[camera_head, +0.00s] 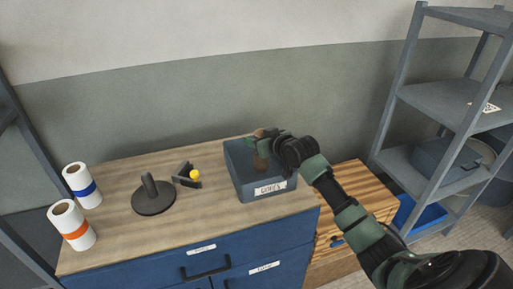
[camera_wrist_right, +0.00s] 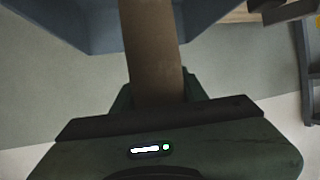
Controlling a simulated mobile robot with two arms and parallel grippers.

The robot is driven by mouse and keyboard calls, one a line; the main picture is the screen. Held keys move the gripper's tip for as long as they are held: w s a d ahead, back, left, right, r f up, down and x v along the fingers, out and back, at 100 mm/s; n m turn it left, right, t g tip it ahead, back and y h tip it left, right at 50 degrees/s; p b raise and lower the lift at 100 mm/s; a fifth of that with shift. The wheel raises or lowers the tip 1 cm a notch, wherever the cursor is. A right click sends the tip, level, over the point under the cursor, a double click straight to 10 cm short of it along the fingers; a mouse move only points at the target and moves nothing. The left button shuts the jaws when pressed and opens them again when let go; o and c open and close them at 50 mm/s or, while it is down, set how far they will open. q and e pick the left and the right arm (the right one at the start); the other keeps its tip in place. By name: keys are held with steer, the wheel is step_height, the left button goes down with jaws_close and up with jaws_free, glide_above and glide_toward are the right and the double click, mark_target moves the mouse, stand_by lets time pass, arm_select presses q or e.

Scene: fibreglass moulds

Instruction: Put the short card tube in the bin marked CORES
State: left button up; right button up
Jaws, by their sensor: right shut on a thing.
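The bin marked CORES (camera_head: 241,186) is an open grey-blue box on the bench, with a white label on its front. My right gripper (camera_head: 264,134) is over the bin's back part, shut on the short brown card tube (camera_head: 263,149). In the right wrist view the card tube (camera_wrist_right: 152,50) stands out from between the fingers, and its far end runs out of frame. The bin's wall (camera_wrist_right: 85,30) shows beside it there. I cannot tell whether the tube touches the bin floor. My left gripper is not in view.
On the wooden bench top (camera_head: 115,230) stand two white rolls with a blue band (camera_head: 82,186) and an orange band (camera_head: 72,226), a dark round-based stand (camera_head: 152,197) and a dark holder with a yellow part (camera_head: 194,175). A grey shelf unit (camera_head: 400,95) stands at right.

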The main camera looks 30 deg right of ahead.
step_height(320, 180, down, 4)
steer(key=shift+f, duration=0.25)
steer(key=o, duration=1.3)
steer(key=shift+f, duration=0.1)
steer(key=b+v, duration=0.1)
steer(key=v, duration=1.1)
steer(key=shift+r, duration=0.2)
